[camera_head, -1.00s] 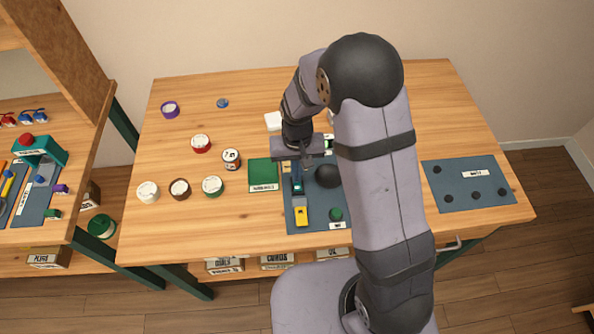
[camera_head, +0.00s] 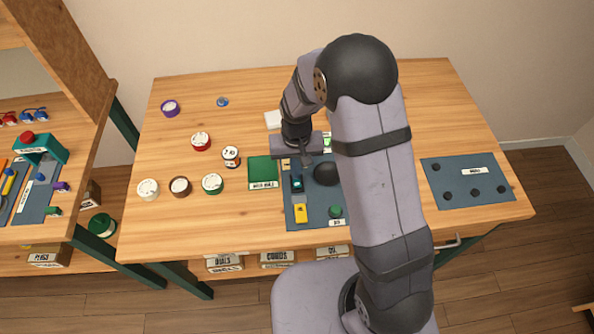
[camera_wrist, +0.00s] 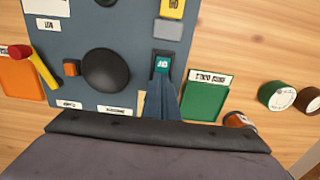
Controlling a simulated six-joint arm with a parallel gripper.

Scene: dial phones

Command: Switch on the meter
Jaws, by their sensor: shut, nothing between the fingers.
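A teal switch (camera_wrist: 162,64) with a small white label sits in a dark frame on the blue-grey panel (camera_wrist: 215,12). It also shows in the head view (camera_head: 297,184), near the panel's left edge. My gripper (camera_wrist: 161,84) is shut and empty, its fingertips at the switch's near edge in the wrist view; I cannot tell whether they touch it. In the head view my gripper (camera_head: 307,160) is over the panel's far-left part. A bright green patch (camera_head: 327,141) shows beside my arm. No label that I can read names the meter, and my arm hides part of the panel.
The panel also carries a black dome (camera_wrist: 106,70), a yellow block (camera_head: 301,213) and a green knob (camera_head: 335,211). A green labelled plate (camera_head: 263,172) lies to its left. Several round dials stand further left. Another dark panel (camera_head: 455,183) lies at right.

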